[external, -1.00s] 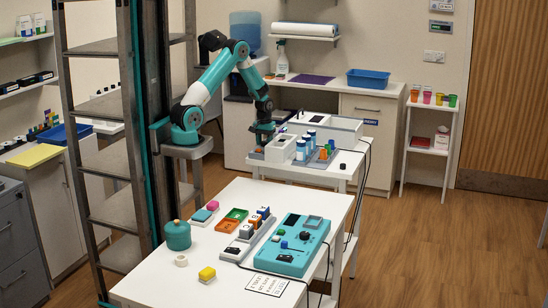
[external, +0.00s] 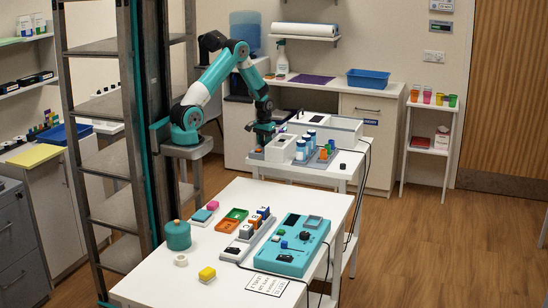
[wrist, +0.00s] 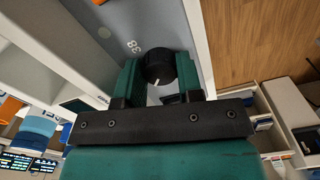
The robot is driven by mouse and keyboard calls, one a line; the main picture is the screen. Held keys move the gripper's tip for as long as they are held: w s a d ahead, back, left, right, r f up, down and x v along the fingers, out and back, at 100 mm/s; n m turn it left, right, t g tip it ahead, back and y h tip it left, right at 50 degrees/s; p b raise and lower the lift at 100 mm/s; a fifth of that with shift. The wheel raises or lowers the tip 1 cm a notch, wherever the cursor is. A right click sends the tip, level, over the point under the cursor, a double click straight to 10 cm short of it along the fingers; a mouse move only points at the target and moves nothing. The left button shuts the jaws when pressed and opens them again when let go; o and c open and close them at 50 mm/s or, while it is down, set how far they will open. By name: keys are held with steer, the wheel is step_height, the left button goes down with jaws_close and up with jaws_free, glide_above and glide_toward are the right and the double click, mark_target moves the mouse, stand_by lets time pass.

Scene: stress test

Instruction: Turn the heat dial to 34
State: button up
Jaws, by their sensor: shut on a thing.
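The heat dial is a black round knob (wrist: 158,62) with a white pointer mark, on a grey panel (wrist: 150,18) in the wrist view. The number 38 is printed on the panel just left of the knob. My gripper (wrist: 158,78) is shut on the knob, one teal finger on each side. The pointer mark points toward my palm, low in the picture. No other number on the scale can be read. In the external view my gripper (external: 263,138) is low at the left end of the far table; the dial is hidden there.
A white machine (external: 325,129) and blue-capped bottles (external: 301,149) stand right of my gripper on the far table (external: 318,173). The near table (external: 222,275) holds a teal control box (external: 283,262), a teal jar (external: 177,236) and small blocks. Wood floor at right is clear.

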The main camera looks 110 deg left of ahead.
steer(key=m, duration=0.4)
steer(key=shift+m, duration=0.3)
steer(key=m, duration=0.4)
steer(key=shift+r, duration=0.1)
steer(key=shift+m, duration=0.3)
steer(key=o, duration=0.7)
steer(key=shift+c, duration=0.2)
step_height(320, 180, up, 17)
steer(key=b, duration=0.1)
steer(key=shift+r+b, duration=0.2)
steer(key=shift+b, duration=0.15)
